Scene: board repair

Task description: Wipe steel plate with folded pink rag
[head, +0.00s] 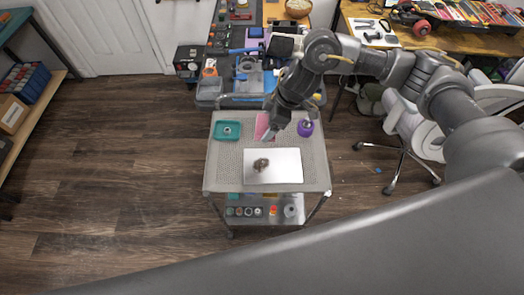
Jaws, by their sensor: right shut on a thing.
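The steel plate (288,168) lies flat on the perforated top of a small cart, towards its front. A brown smudge (261,164) marks its left half. The pink rag (263,122) is just behind the plate, partly covered by my right gripper (269,134). That gripper points down from the right and is shut on the pink rag, near the plate's far edge. Its fingertips are small here, and I cannot tell whether the rag touches the cart top. My left gripper is not in view.
On the cart top (222,172), a teal tray (227,131) stands at the back left and a purple round object (305,128) right of the gripper. A lower shelf holds several small jars. A cluttered bench stands behind; a white chair (408,120) is at right.

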